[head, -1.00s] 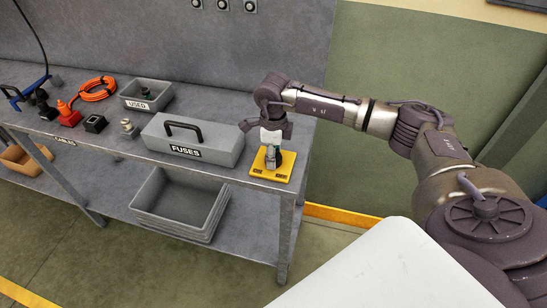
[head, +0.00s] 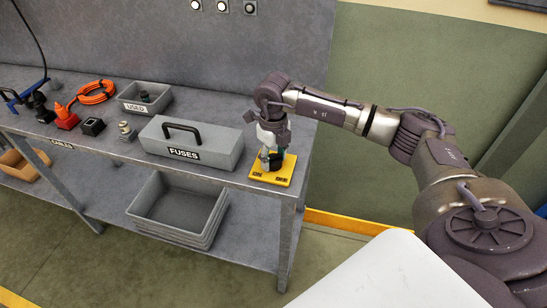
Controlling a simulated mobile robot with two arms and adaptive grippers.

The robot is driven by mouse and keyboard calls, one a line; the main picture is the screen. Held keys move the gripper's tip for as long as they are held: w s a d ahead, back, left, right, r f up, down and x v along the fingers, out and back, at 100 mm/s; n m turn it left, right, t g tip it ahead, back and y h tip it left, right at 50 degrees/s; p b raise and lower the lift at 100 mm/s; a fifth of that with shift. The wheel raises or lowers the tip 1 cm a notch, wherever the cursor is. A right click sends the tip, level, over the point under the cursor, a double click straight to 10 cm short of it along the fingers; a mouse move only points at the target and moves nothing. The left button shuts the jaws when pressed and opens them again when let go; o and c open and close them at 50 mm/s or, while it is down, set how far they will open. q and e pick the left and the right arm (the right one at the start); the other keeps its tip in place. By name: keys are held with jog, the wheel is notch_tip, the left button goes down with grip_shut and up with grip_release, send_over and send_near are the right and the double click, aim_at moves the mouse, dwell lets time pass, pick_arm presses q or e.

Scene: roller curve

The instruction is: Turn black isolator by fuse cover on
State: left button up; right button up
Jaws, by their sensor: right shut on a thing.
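The black isolator (head: 275,161) sits on a yellow plate (head: 284,178) at the front right corner of the bench, just right of the grey fuse cover (head: 205,148) marked FUSES. The cover has a black handle and lies on the bench. My right gripper (head: 271,154) points down over the yellow plate and is shut on the isolator's knob. Its fingers hide part of the isolator, so the knob's exact angle is hard to tell. My left gripper is not in view.
A grey tray marked USED (head: 142,108), a black block (head: 92,126), a small metal fitting (head: 127,132) and an orange cable (head: 97,92) lie further left on the bench (head: 100,155). A grey bin (head: 165,226) stands on the lower shelf. The floor in front is clear.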

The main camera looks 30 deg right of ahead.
aim_at(273, 156)
jog(key=shift+w+r, duration=0.1)
dwell(0.3)
jog(key=o, duration=1.1)
jog(key=shift+o, duration=0.2)
notch_tip(273, 156, up, 12)
